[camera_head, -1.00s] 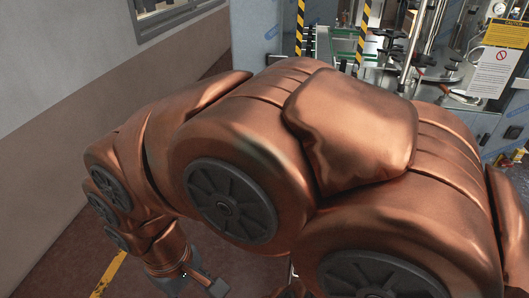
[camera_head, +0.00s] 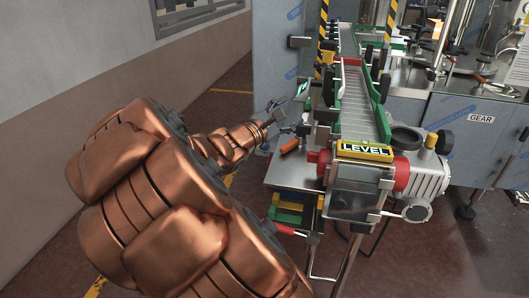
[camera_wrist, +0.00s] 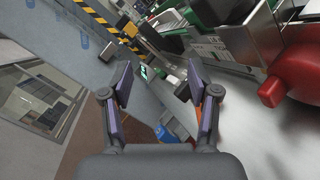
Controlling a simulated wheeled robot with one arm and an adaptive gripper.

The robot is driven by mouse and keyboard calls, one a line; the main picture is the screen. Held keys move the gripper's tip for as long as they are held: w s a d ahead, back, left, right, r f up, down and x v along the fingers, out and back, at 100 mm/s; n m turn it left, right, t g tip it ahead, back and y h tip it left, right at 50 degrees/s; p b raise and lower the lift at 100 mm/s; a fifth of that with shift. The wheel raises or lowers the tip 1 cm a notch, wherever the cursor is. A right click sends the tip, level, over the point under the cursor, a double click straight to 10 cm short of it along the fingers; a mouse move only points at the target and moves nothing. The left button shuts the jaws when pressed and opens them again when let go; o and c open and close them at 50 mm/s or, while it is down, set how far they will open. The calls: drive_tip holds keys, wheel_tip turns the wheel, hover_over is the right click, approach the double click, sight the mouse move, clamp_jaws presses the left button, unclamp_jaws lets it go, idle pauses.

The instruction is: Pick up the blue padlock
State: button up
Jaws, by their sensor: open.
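My gripper (camera_head: 284,114) is open and empty, at the left edge of the metal table beside the conveyor. In the wrist view its two purple-padded fingers (camera_wrist: 159,72) stand wide apart. A small blue thing (camera_wrist: 163,133) shows low between the fingers in the wrist view, partly cut off by my gripper's body. It may be the blue padlock, but its shape is too small and hidden to tell. I cannot make out the padlock in the head view.
An orange-handled thing (camera_head: 290,146) lies on the metal table (camera_head: 293,172). The conveyor (camera_head: 361,98) with its yellow LEVEL sign (camera_head: 364,151) and a red cylinder (camera_wrist: 290,78) stand to the right. Coloured bins (camera_head: 288,208) sit below the table. Floor left of it is clear.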

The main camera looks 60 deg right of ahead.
drive_tip(key=w+d+f+n+t+b, duration=0.5)
drive_tip(key=w+f+n+t, duration=0.1)
drive_tip(key=w+f+n, duration=0.35)
drive_tip(key=n+t+y+b, duration=0.1)
drive_tip(key=n+t+y, duration=0.15)
drive_tip(key=n, duration=0.25)
hover_over(264, 148)
drive_tip(key=shift+t+h, duration=0.45)
drive_tip(key=shift+w+d+f, duration=0.1)
drive_tip(key=shift+d+f, duration=0.05)
drive_tip(key=shift+f, duration=1.35)
drive_tip(key=shift+w+d+f, duration=0.1)
drive_tip(key=shift+f, duration=1.4)
drive_tip(key=shift+w+d+f, duration=0.1)
drive_tip(key=shift+d+f, duration=0.05)
drive_tip(key=shift+f, duration=1.35)
drive_tip(key=shift+w+d, duration=0.15)
drive_tip(key=shift+d, duration=0.45)
drive_tip(key=shift+c, duration=0.4)
clamp_jaws()
